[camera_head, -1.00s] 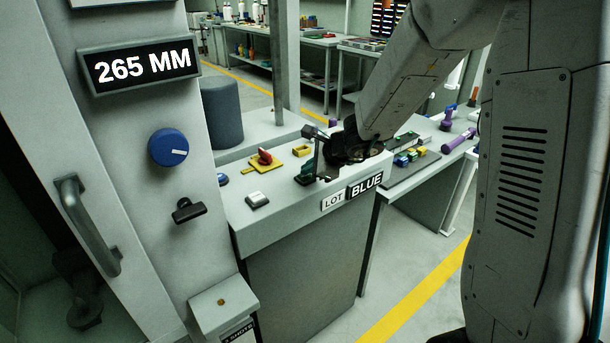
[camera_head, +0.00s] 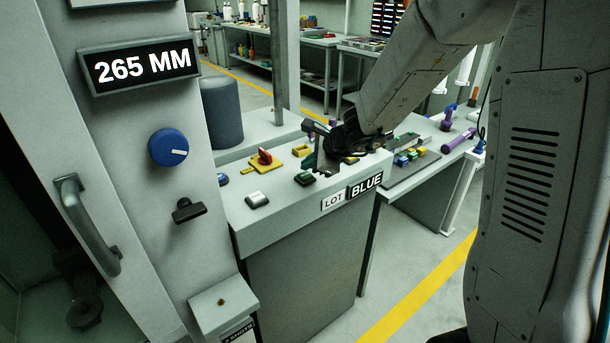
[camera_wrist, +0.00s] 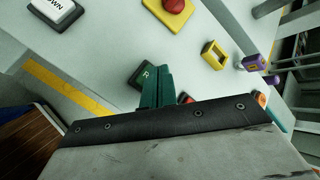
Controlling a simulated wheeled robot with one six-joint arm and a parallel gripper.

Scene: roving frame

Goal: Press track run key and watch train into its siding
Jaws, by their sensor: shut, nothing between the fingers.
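A dark key (camera_wrist: 142,76) with a letter R showing is on the grey console in the wrist view; the rest of its label is hidden by my fingers. In the head view the small green key (camera_head: 305,179) on the console top seems to be the same one. My gripper (camera_wrist: 156,86) is shut and empty, its teal fingers beside and partly over the key in the wrist view. I cannot tell whether they touch it. In the head view my gripper (camera_head: 316,166) is just behind and right of the green key. I cannot make out a train or siding.
A pale key (camera_head: 257,199), marked DOWN in the wrist view (camera_wrist: 57,8), is to the left. A red knob on a yellow plate (camera_head: 264,159) and a yellow frame (camera_head: 301,150) stand nearby. Coloured blocks (camera_head: 410,157) lie on the right-hand bench. A column (camera_head: 285,60) rises behind.

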